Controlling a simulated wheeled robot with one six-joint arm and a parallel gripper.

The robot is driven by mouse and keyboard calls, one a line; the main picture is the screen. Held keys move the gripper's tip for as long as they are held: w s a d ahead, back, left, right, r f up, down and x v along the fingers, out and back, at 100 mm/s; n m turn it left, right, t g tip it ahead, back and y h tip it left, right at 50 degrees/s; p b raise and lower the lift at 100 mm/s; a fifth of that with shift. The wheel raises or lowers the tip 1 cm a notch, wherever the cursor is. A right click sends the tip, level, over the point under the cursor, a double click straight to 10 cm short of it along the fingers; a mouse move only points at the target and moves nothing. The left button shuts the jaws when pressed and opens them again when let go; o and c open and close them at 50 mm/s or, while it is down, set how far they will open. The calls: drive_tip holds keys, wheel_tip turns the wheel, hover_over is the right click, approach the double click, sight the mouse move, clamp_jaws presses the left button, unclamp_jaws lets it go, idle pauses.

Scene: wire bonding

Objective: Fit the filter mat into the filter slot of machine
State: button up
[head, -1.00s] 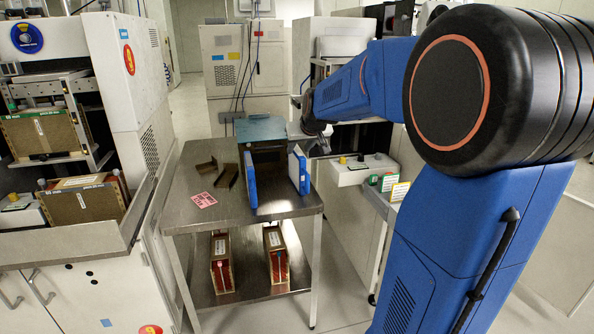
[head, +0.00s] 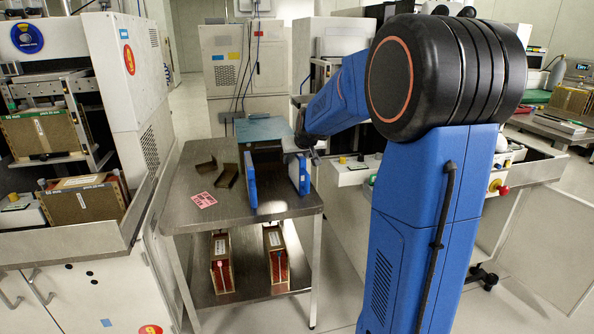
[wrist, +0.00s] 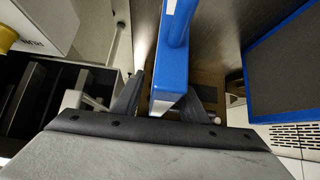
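Two blue-framed filter mats stand upright on the metal table, one on the left (head: 251,182) and one on the right (head: 304,174). My gripper (head: 312,155) is at the right mat, at its upper edge. In the wrist view, that mat's blue frame (wrist: 175,55) shows edge-on between my two fingers (wrist: 165,95), which look open, with a small gap beside the frame. The other mat, blue-framed with a dark grey face (wrist: 287,65), lies to the right in the wrist view. I cannot make out the machine's filter slot.
Brown open holders (head: 228,175) and a pink card (head: 203,200) lie on the table's left part. Two red-and-brown boxes (head: 277,258) stand on its lower shelf. A machine (head: 122,75) stands close on the left. A white cabinet (head: 232,75) stands behind the table.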

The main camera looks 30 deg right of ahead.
clamp_jaws()
drive_tip(key=shift+r, duration=0.1)
